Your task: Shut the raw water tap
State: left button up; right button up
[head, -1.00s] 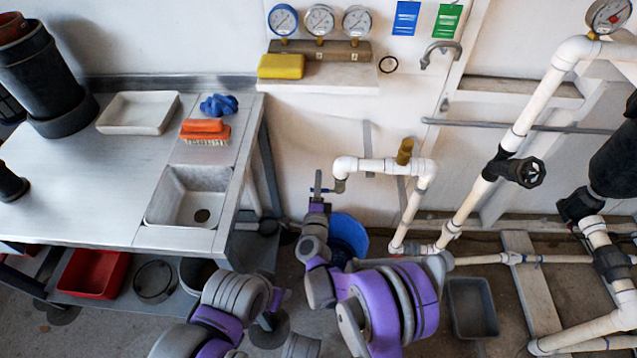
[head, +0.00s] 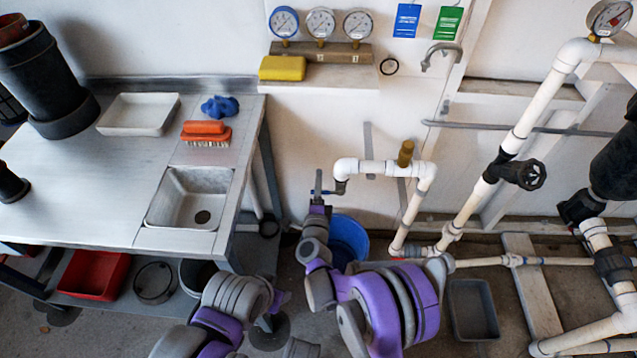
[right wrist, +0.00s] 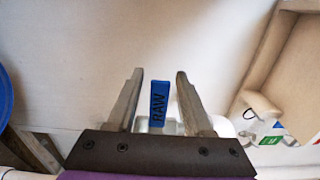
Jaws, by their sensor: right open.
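The raw water tap has a blue lever marked RAW (right wrist: 159,101), which stands upright in the right wrist view. In the head view the tap (head: 340,187) is at the left end of the white pipe, and its blue lever shows only as a small piece. My right gripper (right wrist: 160,75) is open, with one finger on each side of the lever and a gap on both sides. In the head view this gripper (head: 318,183) is seen nearly edge on, just left of the tap. My left gripper is not in view.
A blue bucket (head: 346,240) stands on the floor below the tap. White pipework (head: 385,167) with a brass fitting (head: 405,153) runs right of it. A steel bench (head: 90,190) with a sink stands left.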

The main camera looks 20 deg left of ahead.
jog(key=p+v, duration=0.1)
jog(key=v, duration=0.9)
jog(key=shift+s, duration=0.4)
jog(key=shift+w+d+r, duration=0.1)
jog(key=shift+r, duration=0.1)
